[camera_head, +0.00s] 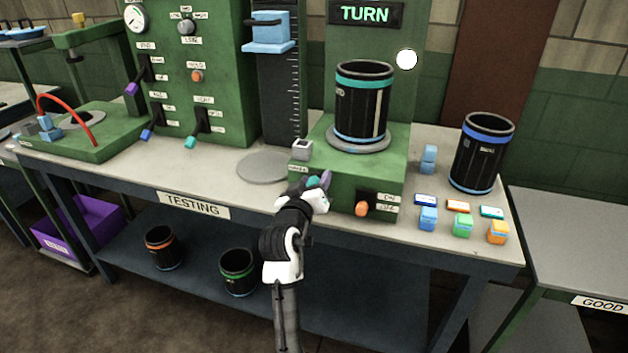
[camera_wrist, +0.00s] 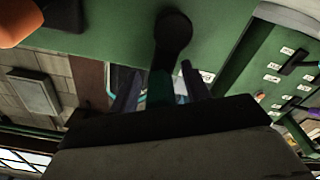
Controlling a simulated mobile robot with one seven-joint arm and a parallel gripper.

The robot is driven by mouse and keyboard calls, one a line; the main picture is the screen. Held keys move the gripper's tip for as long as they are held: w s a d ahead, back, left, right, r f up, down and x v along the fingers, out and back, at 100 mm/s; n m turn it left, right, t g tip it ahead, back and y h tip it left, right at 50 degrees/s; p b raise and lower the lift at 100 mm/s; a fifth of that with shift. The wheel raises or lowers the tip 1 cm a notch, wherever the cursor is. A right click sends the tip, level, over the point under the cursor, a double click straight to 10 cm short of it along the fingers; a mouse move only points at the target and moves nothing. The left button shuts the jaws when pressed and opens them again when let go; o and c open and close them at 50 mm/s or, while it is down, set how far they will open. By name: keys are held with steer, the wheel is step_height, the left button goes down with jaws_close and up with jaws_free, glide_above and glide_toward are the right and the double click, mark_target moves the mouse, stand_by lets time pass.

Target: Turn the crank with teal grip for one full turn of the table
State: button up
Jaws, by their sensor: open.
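A green box (camera_head: 347,182) on the bench bears a round grey turntable (camera_head: 358,138). In the wrist view, the dark crank end (camera_wrist: 173,32) and teal grip (camera_wrist: 160,90) lie between the two fingers of my gripper (camera_wrist: 160,78). The jaws are open, one finger on each side of the grip; contact cannot be told.
An orange-tipped ON/OFF switch (camera_head: 362,208) is right of the crank on the box front. A lit TURN sign (camera_head: 366,14) and white lamp (camera_head: 406,59) are above. A blue-banded sleeve (camera_head: 483,152) and several small blocks stand at right. A grey disc (camera_head: 265,168) lies left.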

steer(key=c, duration=0.8)
